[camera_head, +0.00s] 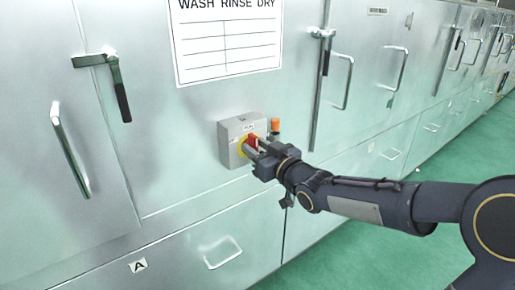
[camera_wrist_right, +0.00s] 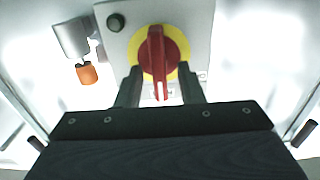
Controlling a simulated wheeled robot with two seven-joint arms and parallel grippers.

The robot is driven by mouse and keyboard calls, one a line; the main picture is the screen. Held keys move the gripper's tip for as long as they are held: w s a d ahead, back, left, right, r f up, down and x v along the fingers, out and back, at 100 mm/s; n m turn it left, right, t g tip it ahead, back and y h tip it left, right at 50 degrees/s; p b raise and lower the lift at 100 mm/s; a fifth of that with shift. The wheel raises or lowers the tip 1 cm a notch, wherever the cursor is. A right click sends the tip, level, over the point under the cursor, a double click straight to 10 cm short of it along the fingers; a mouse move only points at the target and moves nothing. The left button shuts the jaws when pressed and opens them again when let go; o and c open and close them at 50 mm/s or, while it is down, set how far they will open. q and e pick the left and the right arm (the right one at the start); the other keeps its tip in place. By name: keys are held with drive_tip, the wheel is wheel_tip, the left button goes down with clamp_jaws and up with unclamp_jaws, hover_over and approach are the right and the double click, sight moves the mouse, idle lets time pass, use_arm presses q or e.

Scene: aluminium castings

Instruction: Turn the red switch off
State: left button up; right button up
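The red switch (camera_head: 252,140) is a red rotary knob on a yellow disc, set in a grey box (camera_head: 229,136) on the metal cabinet front. In the right wrist view the red switch (camera_wrist_right: 157,50) has its handle bar upright in the picture. My right gripper (camera_head: 257,147) is at the switch. In the wrist view its two fingers (camera_wrist_right: 160,72) stand apart on either side of the handle's lower part, with gaps showing, so it is open and not clamped. My left gripper is not in view.
An orange-capped part (camera_head: 275,125) sticks out right beside the box; it also shows in the wrist view (camera_wrist_right: 87,74). A black-handled latch (camera_head: 121,95) and bar handles (camera_head: 70,150) stand out from the cabinet doors. Green floor (camera_head: 350,255) is clear at the lower right.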

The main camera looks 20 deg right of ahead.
drive_tip(key=shift+c, duration=0.3)
clamp_jaws()
drive_tip(key=shift+f, duration=0.1)
drive_tip(key=shift+f+n+b, duration=0.1)
drive_tip(key=shift+n+b, duration=0.4)
drive_tip(key=shift+b, duration=0.4)
drive_tip(key=shift+s+a+f+n+b, duration=0.1)
drive_tip(key=shift+a+f+n+b, duration=0.05)
drive_tip(key=shift+n+b, duration=2.25)
drive_tip(key=shift+s+a+f+n+b, duration=0.1)
drive_tip(key=shift+a+f+n+b, duration=0.1)
drive_tip(key=shift+n+b, duration=2.25)
drive_tip(key=shift+a+f+n+b, duration=0.15)
drive_tip(key=shift+n+b, duration=1.05)
drive_tip(key=shift+n, duration=2.35)
